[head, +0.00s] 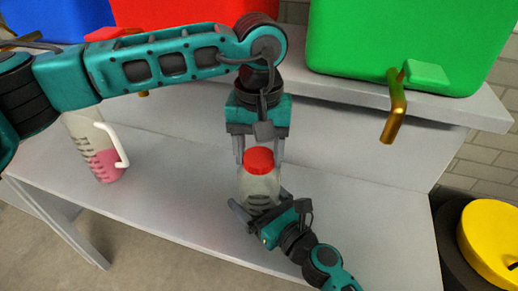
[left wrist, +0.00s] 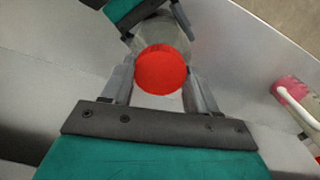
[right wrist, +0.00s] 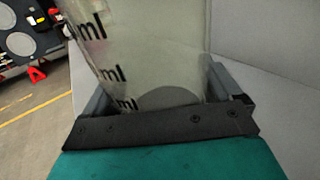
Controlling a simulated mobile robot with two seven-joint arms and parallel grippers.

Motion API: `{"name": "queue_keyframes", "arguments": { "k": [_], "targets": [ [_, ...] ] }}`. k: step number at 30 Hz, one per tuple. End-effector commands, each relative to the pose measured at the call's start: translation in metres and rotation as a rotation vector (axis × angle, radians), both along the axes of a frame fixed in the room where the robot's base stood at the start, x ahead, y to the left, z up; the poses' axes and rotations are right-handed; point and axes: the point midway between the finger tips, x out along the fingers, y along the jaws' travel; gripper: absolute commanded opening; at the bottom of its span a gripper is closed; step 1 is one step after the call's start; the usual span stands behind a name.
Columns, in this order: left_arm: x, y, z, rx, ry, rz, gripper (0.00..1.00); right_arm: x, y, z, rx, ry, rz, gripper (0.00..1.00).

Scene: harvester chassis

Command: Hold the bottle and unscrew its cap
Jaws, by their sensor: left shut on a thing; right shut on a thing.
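A clear bottle (head: 258,188) with dark markings stands upright on the grey bench, its red cap (head: 258,160) on top. My left gripper (head: 259,158) comes down from above with its fingers on both sides of the cap, shut on it. The cap also shows between the fingers in the left wrist view (left wrist: 161,70). My right gripper (head: 258,208) comes from the front right and is shut around the lower part of the bottle. In the right wrist view, the bottle wall (right wrist: 155,50) with "ml" marks fills the space between the fingers. The cap's thread is hidden.
A jug (head: 103,150) with pink liquid and a white handle stands on the bench at the left. Green (head: 400,40), red (head: 180,12) and blue (head: 60,18) containers sit on the shelf behind; a brass tap (head: 395,108) hangs from the green one. The bench (head: 370,220) right of the bottle is clear.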

Motion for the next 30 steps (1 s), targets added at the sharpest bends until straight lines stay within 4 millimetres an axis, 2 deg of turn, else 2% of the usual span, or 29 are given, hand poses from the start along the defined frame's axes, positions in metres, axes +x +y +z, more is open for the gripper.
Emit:
{"name": "queue_keyframes", "arguments": {
  "k": [30],
  "targets": [
    [-0.0003, 0.0, 0.0013, 0.001, 0.0, 1.966, 0.22, 0.0002, -0.0006, -0.0003, 0.0, 0.001, -0.002, 0.06]
  ]
}}
